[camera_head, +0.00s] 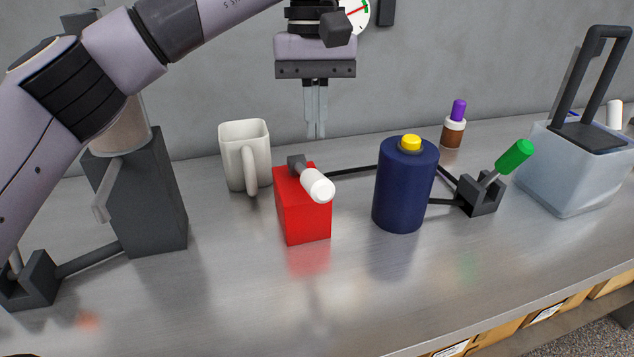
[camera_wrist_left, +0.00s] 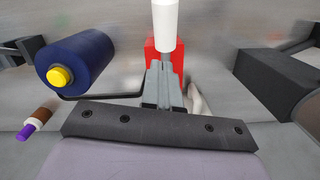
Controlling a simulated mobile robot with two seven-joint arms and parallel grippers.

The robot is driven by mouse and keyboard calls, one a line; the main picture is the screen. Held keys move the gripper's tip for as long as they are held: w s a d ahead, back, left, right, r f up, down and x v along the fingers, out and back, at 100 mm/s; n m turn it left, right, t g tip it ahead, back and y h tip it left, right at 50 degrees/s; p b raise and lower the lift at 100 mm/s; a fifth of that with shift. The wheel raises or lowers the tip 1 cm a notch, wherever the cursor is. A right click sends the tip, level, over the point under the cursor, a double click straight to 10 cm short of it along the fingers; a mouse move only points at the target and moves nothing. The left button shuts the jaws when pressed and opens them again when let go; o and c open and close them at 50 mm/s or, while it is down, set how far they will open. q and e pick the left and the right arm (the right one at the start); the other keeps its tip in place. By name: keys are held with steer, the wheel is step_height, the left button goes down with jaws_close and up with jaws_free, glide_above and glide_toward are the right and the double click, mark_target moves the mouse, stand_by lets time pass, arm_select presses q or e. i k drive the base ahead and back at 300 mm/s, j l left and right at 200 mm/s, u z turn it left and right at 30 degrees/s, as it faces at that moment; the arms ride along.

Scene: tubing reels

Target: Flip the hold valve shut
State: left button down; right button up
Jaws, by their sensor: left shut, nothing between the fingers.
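A red valve block (camera_head: 303,206) stands on the bench with a white-tipped lever (camera_head: 318,186) that leans toward the front right from its dark pivot. A small black valve block (camera_head: 481,196) further right carries a green-tipped lever (camera_head: 514,157) tilted up to the right. No label shows which is the hold valve. My left gripper (camera_head: 316,136) is shut and empty, pointing down above and behind the red block. In the left wrist view the red block (camera_wrist_left: 155,50) and white lever (camera_wrist_left: 165,25) lie just beyond its fingertips (camera_wrist_left: 163,75). My right gripper is out of view.
A navy reel (camera_head: 402,190) with a yellow top stands right of the red block, and a white mug (camera_head: 238,150) left of it. A dark grey block (camera_head: 150,205) stands at left. A brown bottle (camera_head: 453,133) and translucent bin (camera_head: 565,180) are right. The bench front is clear.

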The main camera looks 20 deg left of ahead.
mark_target(522, 149)
steer(key=k, duration=1)
